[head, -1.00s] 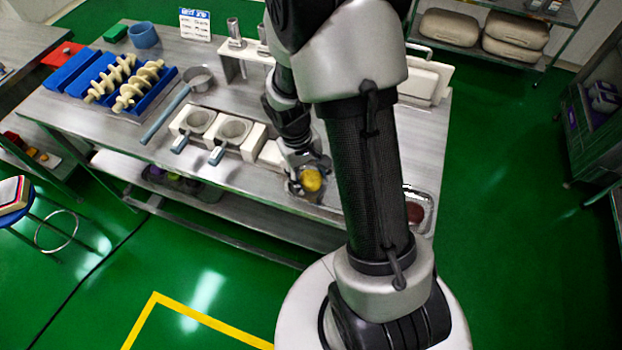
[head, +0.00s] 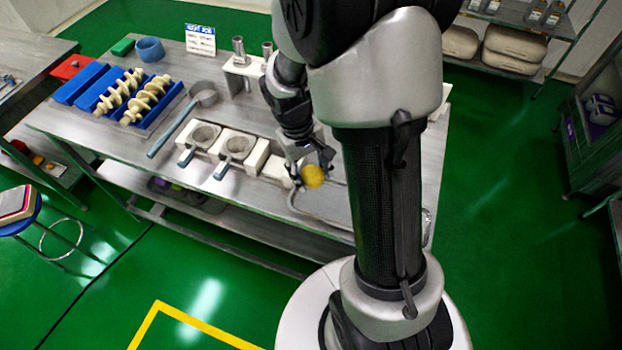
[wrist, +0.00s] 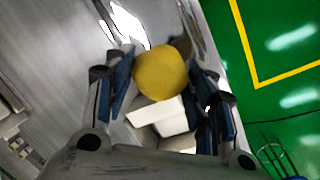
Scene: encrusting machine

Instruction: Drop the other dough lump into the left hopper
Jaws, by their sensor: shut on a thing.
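A round yellow dough lump (head: 313,176) is held between the fingers of my gripper (head: 308,172), above the front part of the metal table. In the wrist view the lump (wrist: 161,73) sits between the two blue-padded fingers. My gripper is to the right of both. I cannot see inside the hoppers clearly.
A metal tray (head: 325,207) lies below my gripper, partly behind my arm. Blue trays with cream screws (head: 148,100) are at the back left. Upright metal cylinders (head: 239,50) stand behind the hoppers on a white stand.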

